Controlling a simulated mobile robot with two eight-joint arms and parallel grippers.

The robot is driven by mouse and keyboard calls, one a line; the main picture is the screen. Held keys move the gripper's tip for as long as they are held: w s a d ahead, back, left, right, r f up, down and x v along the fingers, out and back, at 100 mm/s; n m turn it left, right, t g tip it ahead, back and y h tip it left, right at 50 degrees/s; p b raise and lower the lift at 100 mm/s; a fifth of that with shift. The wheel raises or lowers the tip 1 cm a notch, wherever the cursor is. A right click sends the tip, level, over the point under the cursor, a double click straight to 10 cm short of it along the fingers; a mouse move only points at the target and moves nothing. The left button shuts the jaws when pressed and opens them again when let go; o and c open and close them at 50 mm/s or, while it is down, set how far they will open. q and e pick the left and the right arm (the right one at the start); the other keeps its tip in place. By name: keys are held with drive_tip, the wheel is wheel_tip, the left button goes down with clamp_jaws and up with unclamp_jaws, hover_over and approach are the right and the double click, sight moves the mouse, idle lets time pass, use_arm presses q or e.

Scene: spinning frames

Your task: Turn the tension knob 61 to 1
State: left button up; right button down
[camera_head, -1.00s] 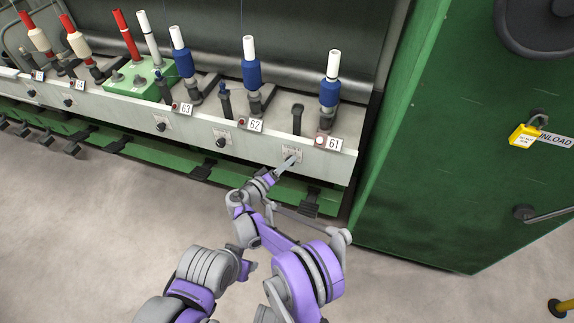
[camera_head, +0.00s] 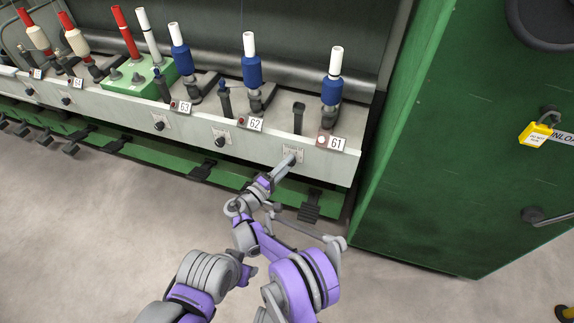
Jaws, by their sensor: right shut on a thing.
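The tension knob of spindle 61 sits on the white rail below and left of the label 61 (camera_head: 336,143). Its pale scale plate (camera_head: 299,153) shows, but the knob itself is mostly hidden by my fingers, so its setting cannot be read. My right gripper (camera_head: 291,161) reaches up to it from below and is shut on the knob. My left gripper is not in view.
The knobs of 62 (camera_head: 219,142) and 63 (camera_head: 158,126) are further left on the rail (camera_head: 255,142). A blue bobbin (camera_head: 331,91) stands behind label 61. A green cabinet (camera_head: 450,180) with a yellow padlock (camera_head: 535,134) closes off the right side. Black pedals (camera_head: 310,207) stick out below.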

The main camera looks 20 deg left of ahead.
drive_tip(key=shift+r, duration=0.1)
drive_tip(key=shift+c, duration=2.3)
unclamp_jaws()
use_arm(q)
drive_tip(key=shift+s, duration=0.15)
use_arm(e)
drive_tip(key=shift+s, duration=0.15)
